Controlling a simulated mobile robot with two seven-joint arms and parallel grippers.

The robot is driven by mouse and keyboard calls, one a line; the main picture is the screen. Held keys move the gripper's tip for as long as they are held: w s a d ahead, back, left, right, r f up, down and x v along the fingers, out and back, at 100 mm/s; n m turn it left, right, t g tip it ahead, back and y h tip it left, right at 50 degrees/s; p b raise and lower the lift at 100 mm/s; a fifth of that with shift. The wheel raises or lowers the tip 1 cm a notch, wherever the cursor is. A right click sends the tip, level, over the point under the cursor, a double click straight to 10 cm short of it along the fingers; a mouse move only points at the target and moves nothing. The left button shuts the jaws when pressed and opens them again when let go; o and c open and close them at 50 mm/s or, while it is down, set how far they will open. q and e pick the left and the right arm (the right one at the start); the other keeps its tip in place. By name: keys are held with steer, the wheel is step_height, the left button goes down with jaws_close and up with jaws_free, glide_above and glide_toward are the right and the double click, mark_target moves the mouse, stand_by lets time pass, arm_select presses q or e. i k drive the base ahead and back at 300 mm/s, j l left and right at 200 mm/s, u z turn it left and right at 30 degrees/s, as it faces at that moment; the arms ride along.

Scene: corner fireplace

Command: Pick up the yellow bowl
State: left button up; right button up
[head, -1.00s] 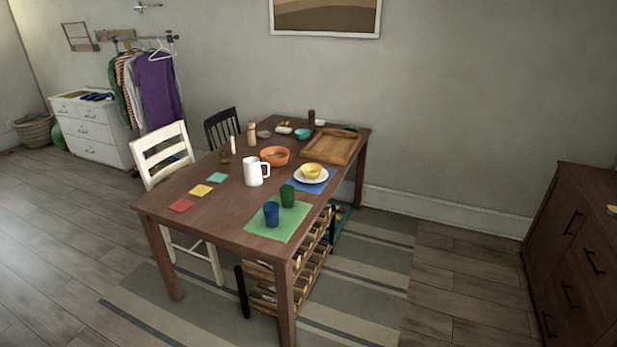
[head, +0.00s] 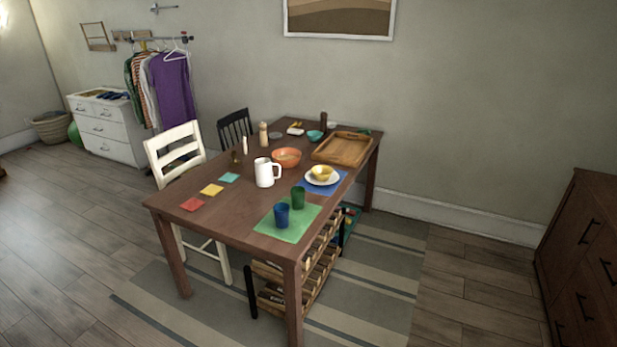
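The yellow bowl (head: 322,172) sits upright on a white plate (head: 322,182). The plate lies on a blue placemat (head: 331,190) near the right edge of the brown wooden dining table (head: 225,213). No gripper or arm of mine shows in the head view, so I cannot see how either gripper stands.
A white pitcher (head: 264,173), an orange bowl (head: 286,157) and a wooden tray (head: 343,149) are also on the table. Floor between table and dark dresser (head: 585,265) is open.

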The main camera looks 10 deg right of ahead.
mark_target(321, 172)
steer(key=i+l+u, duration=0.1)
steer(key=u, duration=0.3)
steer(key=i+l+u, duration=0.1)
steer(key=u, duration=0.3)
steer(key=l+u, duration=0.2)
steer(key=u, duration=0.2)
steer(key=i+l+u, duration=0.1)
steer(key=l+u, duration=0.2)
steer(key=l, duration=0.2)
steer(key=l+u, duration=0.25)
steer(key=l, duration=0.3)
steer(key=l+u, duration=0.1)
steer(key=l, duration=0.6)
steer(key=l+u, duration=0.15)
steer(key=l, duration=0.6)
steer(key=k+l+u, duration=0.1)
steer(key=l, duration=0.6)
